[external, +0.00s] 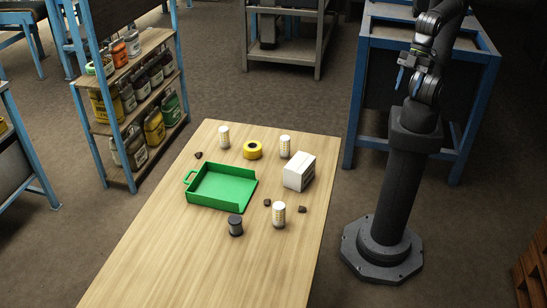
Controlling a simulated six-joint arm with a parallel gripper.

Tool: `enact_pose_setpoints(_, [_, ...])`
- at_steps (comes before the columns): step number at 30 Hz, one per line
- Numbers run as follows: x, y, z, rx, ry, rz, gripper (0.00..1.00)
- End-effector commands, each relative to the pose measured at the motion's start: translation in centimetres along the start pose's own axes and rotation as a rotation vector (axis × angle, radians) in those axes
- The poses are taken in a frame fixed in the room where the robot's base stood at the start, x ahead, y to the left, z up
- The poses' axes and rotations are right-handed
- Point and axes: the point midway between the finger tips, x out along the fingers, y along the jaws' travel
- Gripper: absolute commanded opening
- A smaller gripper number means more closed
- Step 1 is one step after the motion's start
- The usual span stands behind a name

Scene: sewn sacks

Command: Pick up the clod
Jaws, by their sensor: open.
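Three small dark brown lumps that look like clods lie on the wooden table (160,249). One clod (198,155) is at the far left, beyond the green tray. A second clod (267,202) lies right of the tray, and a third clod (302,209) lies near the table's right edge. A white jar stands between these last two, slightly nearer the camera.
The green tray (191,197) has a handle at its left. White jars (224,137) (285,147) (279,215), a yellow tape roll (253,150), a white box (299,171) and a dark jar (236,226) stand around it. The table's near part is clear.

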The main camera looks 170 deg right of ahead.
Motion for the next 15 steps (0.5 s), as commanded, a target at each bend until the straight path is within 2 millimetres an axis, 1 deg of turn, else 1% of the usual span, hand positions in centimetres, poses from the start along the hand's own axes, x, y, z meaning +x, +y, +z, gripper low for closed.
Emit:
enact_pose_setpoints(1, [-0.2, 0.0, -1.4, 0.025, -0.014, 0.004, 0.49])
enact_pose_setpoints(8, [-0.5, 0.2, -8.5, 0.172, -0.080, 0.028, 0.49])
enact_pose_setpoints(9, [-0.4, 0.2, -9.8, 0.198, -0.091, 0.033, 0.49])
enact_pose_setpoints(11, [-0.1, 0.4, -11.7, 0.237, -0.109, 0.040, 0.49])
enact_pose_setpoints(15, [1.1, 0.8, -16.1, 0.330, -0.147, 0.060, 0.49])
